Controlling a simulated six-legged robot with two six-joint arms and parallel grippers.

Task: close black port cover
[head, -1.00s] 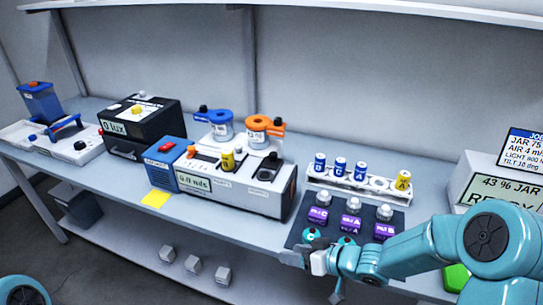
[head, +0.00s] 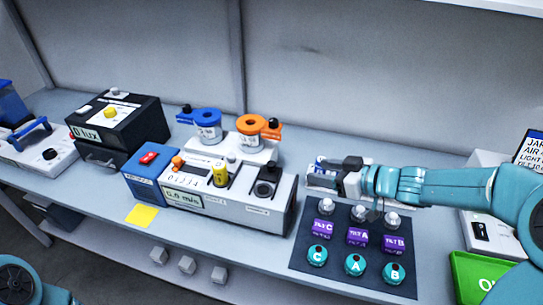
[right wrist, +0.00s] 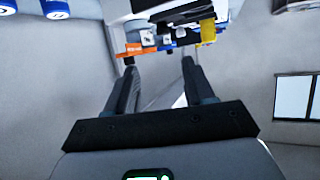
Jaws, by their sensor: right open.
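The grey instrument (head: 245,205) stands left of centre on the bench. At its right end is a dark round port (head: 264,189), with a black port cover (head: 271,172) that seems raised behind it. My right gripper (head: 338,175) is open, to the right of the instrument and over the vial rack, apart from the cover. In the right wrist view its fingers (right wrist: 160,72) are spread with nothing between them. The instrument's orange and yellow parts show beyond the fingertips; the cover cannot be made out there. My left gripper is out of view.
A dark mat (head: 300,260) with silver-topped purple items and teal discs lies below my right arm. The white vial rack (head: 314,181) is partly hidden by the gripper. Blue (head: 207,122) and orange (head: 250,128) holders stand behind the instrument. A black box (head: 125,125) is at left.

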